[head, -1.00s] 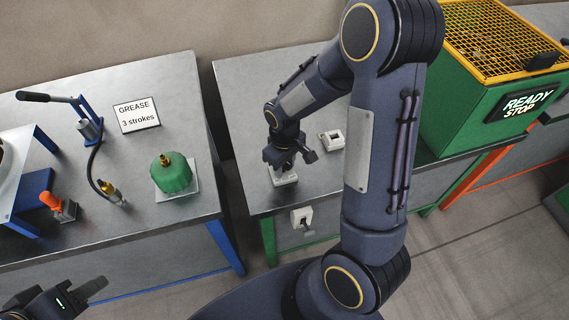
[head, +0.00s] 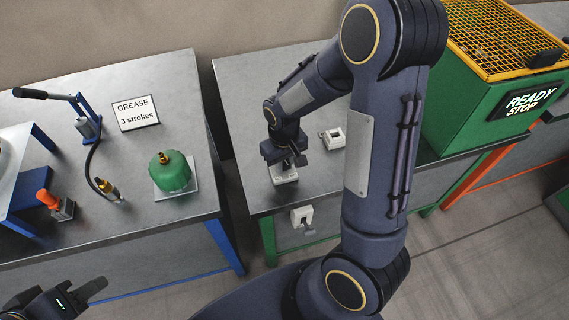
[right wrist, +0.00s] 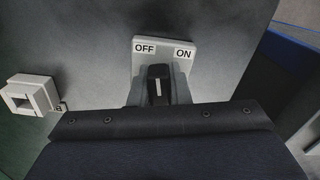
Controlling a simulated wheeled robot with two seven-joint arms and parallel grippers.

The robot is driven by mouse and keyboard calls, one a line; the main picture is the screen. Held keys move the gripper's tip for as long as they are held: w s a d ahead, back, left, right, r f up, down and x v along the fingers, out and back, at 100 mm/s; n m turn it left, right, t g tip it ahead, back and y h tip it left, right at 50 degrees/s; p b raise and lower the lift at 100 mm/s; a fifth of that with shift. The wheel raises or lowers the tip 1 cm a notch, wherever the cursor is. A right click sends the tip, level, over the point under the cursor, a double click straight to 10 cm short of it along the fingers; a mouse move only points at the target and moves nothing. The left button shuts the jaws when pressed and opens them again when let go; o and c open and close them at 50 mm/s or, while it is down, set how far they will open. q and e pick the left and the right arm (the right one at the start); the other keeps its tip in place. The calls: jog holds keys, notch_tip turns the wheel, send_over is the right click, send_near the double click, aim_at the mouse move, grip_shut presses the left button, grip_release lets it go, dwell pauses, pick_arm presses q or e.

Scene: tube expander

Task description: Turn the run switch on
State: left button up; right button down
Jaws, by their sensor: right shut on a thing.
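The run switch is a pale plate (head: 287,179) on the middle bench. In the right wrist view the plate (right wrist: 165,42) carries the labels OFF at left and ON at right. Its black knob (right wrist: 157,73) has a white line that stands upright in the picture, below and between the labels. My right gripper (head: 284,164) is over the plate from above. In the right wrist view its two grey fingers (right wrist: 159,92) are shut on the knob, one on each side. My left gripper (head: 97,287) is at the bottom left, away from the benches; its jaw gap is unclear.
A pale square socket block (head: 332,138) sits near the switch. Another pale block (head: 301,216) is on the bench's front. A green machine (head: 485,105) reading READY STOP stands right. The left bench holds a green canister (head: 172,177), a pump (head: 82,115) and a GREASE sign (head: 136,113).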

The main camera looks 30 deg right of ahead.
jog(key=m, duration=0.4)
jog(key=shift+w+a+m, duration=0.1)
jog(key=shift+a+m, duration=0.05)
jog(key=shift+m, duration=0.15)
jog(key=shift+a+m, duration=0.1)
jog(key=shift+m, duration=1.8)
jog(key=c, duration=1.4)
grip_release()
jog(key=shift+o, duration=0.2)
notch_tip(320, 180, up, 8)
jog(key=shift+f+p, duration=0.1)
jog(key=shift+p, duration=0.5)
